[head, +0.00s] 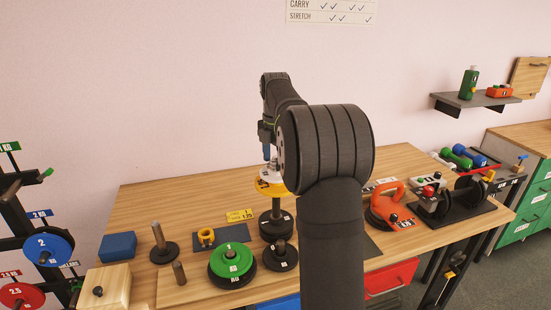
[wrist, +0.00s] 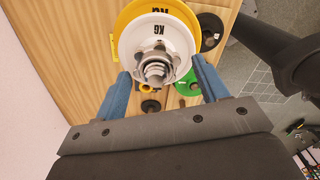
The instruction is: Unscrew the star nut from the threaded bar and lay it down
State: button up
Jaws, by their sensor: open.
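The threaded bar (wrist: 157,69) points up toward the camera in the wrist view. A grey metal star nut (wrist: 152,58) sits around it, above a white plate (wrist: 178,35) and a larger yellow plate (wrist: 130,14). In the head view the yellow plate (head: 270,189) is raised on a dark post (head: 276,209), and my arm hides part of the stack. My gripper (wrist: 165,75) is open, its blue fingers on either side of the nut with gaps. One blue finger shows in the head view above the stack. Nothing is held.
A green plate (head: 231,261), a wooden block (head: 108,284), a blue block (head: 119,246) and a yellow ring (head: 206,236) on a dark mat stand left. An orange kettlebell-like piece (head: 383,206) and a dark stand (head: 463,214) are right. Bare wood shows at the back left.

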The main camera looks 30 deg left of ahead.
jog(key=m, duration=1.3)
jog(key=c, duration=0.9)
jog(key=shift+f, duration=0.1)
jog(key=shift+o, duration=0.2)
